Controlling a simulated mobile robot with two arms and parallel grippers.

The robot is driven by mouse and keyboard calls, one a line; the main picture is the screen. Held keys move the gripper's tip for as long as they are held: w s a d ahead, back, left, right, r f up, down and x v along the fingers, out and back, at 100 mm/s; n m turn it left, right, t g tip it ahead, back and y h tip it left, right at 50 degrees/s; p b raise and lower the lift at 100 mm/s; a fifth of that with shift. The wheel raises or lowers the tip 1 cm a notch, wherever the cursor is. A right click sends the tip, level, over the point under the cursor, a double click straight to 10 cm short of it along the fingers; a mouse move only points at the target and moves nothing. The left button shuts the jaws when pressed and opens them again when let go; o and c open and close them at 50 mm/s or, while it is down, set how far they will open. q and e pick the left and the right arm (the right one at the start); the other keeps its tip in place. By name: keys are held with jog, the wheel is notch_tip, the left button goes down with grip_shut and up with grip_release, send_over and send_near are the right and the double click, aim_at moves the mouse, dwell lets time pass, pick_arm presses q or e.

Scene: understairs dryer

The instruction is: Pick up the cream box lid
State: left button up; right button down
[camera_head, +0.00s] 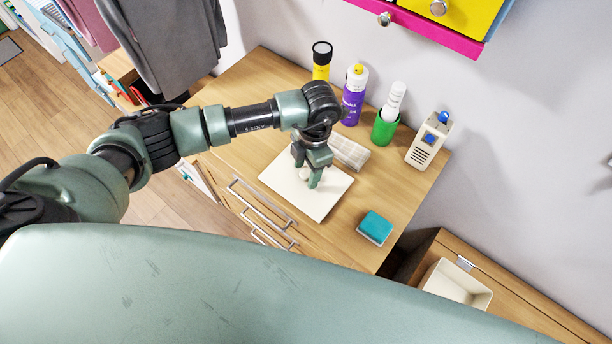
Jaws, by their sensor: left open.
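The cream box lid (318,208) is a flat, square, pale panel lying on the wooden cabinet top. My left gripper (306,182) points down over the lid's middle, with its fingers apart. A small pale part, perhaps the lid's knob, shows between the fingers. I cannot tell whether the fingers touch it. The arm hides the lid's far left part. An open cream box (450,284) stands at the lower right on a lower wooden surface. My right gripper is not in view.
A yellow-pink shelf (430,22) hangs above.

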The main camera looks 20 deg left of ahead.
pick_arm(q)
grip_shut()
jog(key=shift+r, duration=0.1)
